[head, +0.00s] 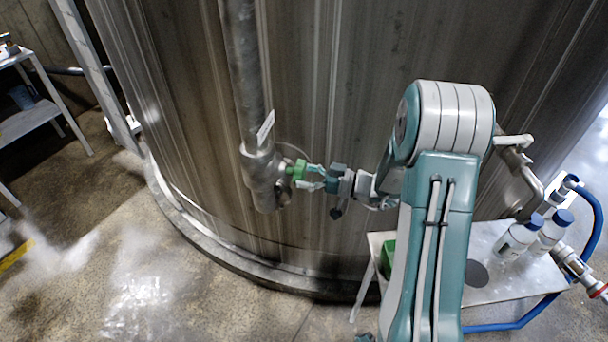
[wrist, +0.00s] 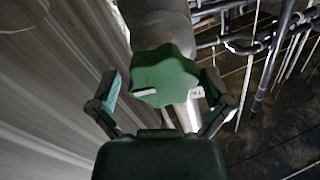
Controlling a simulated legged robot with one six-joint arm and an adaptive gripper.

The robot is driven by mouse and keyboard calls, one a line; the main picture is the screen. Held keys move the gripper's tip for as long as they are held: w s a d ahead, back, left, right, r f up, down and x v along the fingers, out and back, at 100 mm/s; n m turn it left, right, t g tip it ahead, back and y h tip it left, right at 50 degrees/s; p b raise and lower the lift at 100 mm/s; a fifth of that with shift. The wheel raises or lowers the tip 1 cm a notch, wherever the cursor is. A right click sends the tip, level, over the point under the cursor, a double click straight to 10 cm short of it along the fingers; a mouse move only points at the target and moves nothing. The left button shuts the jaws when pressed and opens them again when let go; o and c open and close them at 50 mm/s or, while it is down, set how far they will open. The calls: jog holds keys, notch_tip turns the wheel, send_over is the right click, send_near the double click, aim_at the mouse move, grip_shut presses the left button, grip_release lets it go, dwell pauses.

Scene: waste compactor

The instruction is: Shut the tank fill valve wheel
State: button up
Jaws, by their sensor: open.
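The valve wheel is a green lobed knob (head: 297,170) on the grey valve body (head: 262,172), at the lower end of a vertical pipe against the large tank. In the wrist view the green wheel (wrist: 165,76) faces me, with small white marks on its face. My gripper (head: 312,176) is at the wheel from the right. In the wrist view my gripper (wrist: 160,95) has its fingers spread, one on each side of the wheel. The fingers look open; whether they touch the wheel's rim I cannot tell.
The tank wall (head: 330,90) rises close behind the valve. A metal side table (head: 490,290) with white bottles (head: 517,235) stands at the right, near a blue hose (head: 597,225). A shelf (head: 30,120) stands at the far left. The floor at the left is mostly clear.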

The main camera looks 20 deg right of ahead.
jog(key=c, duration=0.8)
jog(key=shift+m, duration=0.3)
